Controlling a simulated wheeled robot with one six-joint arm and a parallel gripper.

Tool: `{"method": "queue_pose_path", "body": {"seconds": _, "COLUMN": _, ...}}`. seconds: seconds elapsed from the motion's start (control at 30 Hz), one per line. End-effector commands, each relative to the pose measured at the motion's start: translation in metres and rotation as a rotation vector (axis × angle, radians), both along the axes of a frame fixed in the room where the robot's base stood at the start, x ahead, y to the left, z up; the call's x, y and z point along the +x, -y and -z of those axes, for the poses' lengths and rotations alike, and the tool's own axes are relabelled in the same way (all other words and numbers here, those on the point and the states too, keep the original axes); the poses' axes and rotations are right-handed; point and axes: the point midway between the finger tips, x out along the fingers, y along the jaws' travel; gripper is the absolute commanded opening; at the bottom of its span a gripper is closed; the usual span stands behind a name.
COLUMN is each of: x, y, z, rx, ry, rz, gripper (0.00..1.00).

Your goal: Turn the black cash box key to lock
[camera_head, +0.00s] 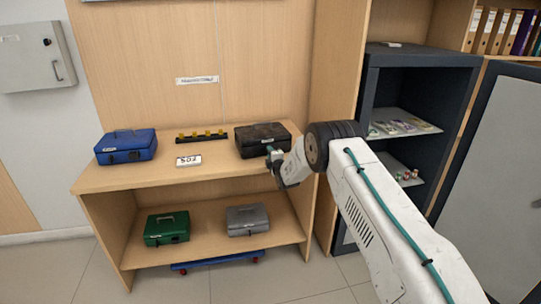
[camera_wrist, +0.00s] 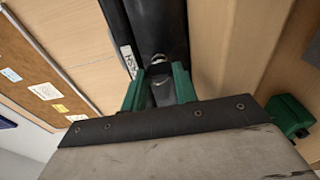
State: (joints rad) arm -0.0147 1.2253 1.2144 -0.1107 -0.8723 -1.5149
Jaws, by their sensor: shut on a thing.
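The black cash box (camera_head: 262,137) sits on the top shelf at its right end, lid shut. Its dark front fills the top middle of the wrist view (camera_wrist: 150,25), with a white label on it. My gripper (camera_head: 272,158) is at the front of this box. In the wrist view my gripper's green fingers (camera_wrist: 160,84) stand on both sides of a small key (camera_wrist: 163,93) at a round metal lock, shut on it. Most of the key is hidden between the fingers, so its exact turn angle is hard to tell.
A blue cash box (camera_head: 126,147), a key rack (camera_head: 201,136) and a white sign (camera_head: 188,161) share the top shelf. Green (camera_head: 167,228) and grey (camera_head: 247,220) boxes are below. A dark cabinet (camera_head: 370,100) stands at right. Floor in front is clear.

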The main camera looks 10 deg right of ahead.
Motion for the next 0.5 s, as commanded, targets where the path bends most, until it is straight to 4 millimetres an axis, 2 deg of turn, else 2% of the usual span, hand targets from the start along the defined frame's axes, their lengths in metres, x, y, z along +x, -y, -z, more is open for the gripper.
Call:
{"method": "queue_pose_path", "body": {"seconds": 0.27, "x": -0.0003, "y": -0.0015, "z": 0.0008, "rx": -0.001, "ry": -0.001, "rz": -0.003, "gripper": 0.06}}
{"method": "queue_pose_path", "body": {"seconds": 0.3, "x": -0.0003, "y": -0.0015, "z": 0.0009, "rx": -0.001, "ry": -0.002, "rz": -0.002, "gripper": 0.32}}
{"method": "queue_pose_path", "body": {"seconds": 0.37, "x": -0.0003, "y": -0.0013, "z": 0.0008, "rx": -0.001, "ry": -0.001, "rz": -0.002, "gripper": 0.48}}
{"method": "queue_pose_path", "body": {"seconds": 0.5, "x": -0.0002, "y": 0.0000, "z": 0.0006, "rx": 0.000, "ry": -0.001, "rz": -0.001, "gripper": 0.51}}
